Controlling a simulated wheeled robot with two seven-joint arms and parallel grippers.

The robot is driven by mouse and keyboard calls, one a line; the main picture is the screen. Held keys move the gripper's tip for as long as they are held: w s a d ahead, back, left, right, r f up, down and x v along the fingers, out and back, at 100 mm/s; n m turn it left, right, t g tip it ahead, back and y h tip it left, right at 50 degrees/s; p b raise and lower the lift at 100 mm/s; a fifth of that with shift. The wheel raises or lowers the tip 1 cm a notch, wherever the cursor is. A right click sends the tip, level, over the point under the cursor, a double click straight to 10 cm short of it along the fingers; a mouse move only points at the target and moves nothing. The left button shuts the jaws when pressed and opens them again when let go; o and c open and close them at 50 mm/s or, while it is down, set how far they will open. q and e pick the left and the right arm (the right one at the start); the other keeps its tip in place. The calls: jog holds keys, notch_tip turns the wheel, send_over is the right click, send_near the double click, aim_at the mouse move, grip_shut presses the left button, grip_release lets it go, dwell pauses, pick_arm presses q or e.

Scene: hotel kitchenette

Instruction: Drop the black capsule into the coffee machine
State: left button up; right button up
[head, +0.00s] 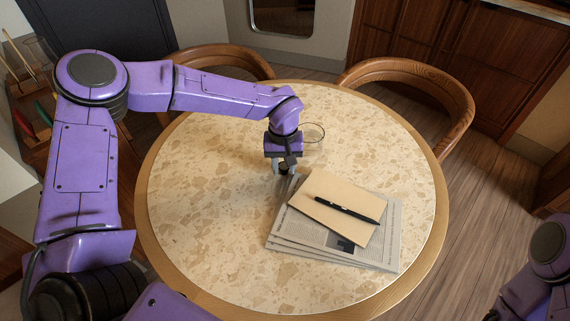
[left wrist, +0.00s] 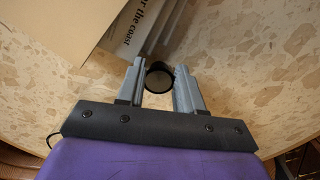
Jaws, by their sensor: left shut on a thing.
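The black capsule (left wrist: 159,77) is round and dark, and sits between the two grey fingers of my left gripper (left wrist: 160,85) in the left wrist view. In the head view my left gripper (head: 284,168) points down over the round table, at the left edge of the newspapers, with the small dark capsule (head: 284,169) at its fingertips. The gripper is shut on it. I cannot tell whether the capsule still touches the table. No coffee machine is in view. Part of my right arm shows at the lower right of the head view; its gripper is out of sight.
A stack of newspapers (head: 330,257) lies on the round speckled table (head: 200,230), with a tan envelope or notebook (head: 325,193) and a black pen (head: 346,209) on top. A thin glass rim (head: 313,132) shows behind my left gripper. Wooden chairs (head: 425,75) stand behind the table.

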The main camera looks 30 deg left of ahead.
pick_arm(q)
jog(key=o, duration=1)
jog(key=shift+f, duration=0.1)
